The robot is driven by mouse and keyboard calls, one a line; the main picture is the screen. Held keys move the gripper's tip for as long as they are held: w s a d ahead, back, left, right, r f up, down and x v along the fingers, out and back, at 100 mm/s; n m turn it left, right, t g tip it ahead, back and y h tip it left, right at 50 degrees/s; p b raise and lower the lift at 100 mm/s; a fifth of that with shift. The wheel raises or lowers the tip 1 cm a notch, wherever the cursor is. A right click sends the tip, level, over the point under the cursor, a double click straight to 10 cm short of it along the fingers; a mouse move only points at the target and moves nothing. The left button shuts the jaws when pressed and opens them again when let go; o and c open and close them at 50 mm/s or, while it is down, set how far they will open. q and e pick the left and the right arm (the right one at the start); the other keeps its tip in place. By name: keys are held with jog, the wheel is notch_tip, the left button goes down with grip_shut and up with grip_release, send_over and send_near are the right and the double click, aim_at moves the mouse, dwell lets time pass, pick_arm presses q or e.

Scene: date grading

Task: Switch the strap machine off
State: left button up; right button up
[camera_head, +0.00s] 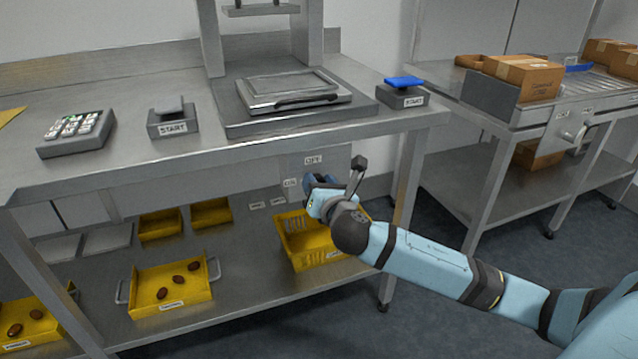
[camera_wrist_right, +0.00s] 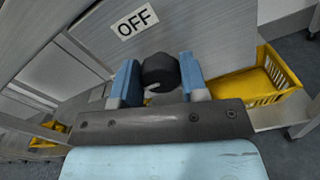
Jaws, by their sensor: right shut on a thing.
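My right gripper (camera_head: 318,184) reaches in from the right, below the front edge of the steel bench. In the right wrist view, the gripper's two blue fingers (camera_wrist_right: 157,85) are shut on a dark round knob (camera_wrist_right: 160,72), one finger on each side. A white label reading OFF (camera_wrist_right: 135,21) is on the grey panel (camera_wrist_right: 200,40), above and left of the knob. In the head view the gripper hides the knob, and small labels (camera_head: 313,160) show on the panel beside it. The knob's exact setting cannot be told. My left gripper is not in view.
A yellow basket (camera_head: 318,258) stands on the lower shelf just beneath my gripper. Yellow trays with dates (camera_head: 172,289) are further left.

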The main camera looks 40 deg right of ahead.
pick_arm(q)
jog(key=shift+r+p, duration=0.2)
jog(key=shift+p, duration=0.1)
pick_arm(e)
jog(key=shift+r+m, duration=0.1)
jog(key=shift+m, duration=0.2)
pick_arm(q)
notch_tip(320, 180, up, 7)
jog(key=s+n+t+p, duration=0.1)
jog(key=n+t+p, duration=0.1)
jog(key=p, duration=0.7)
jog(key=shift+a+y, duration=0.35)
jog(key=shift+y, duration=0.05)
pick_arm(e)
jog(key=m, duration=1.7)
jog(key=shift+d+f, duration=0.1)
jog(key=shift+f, duration=0.3)
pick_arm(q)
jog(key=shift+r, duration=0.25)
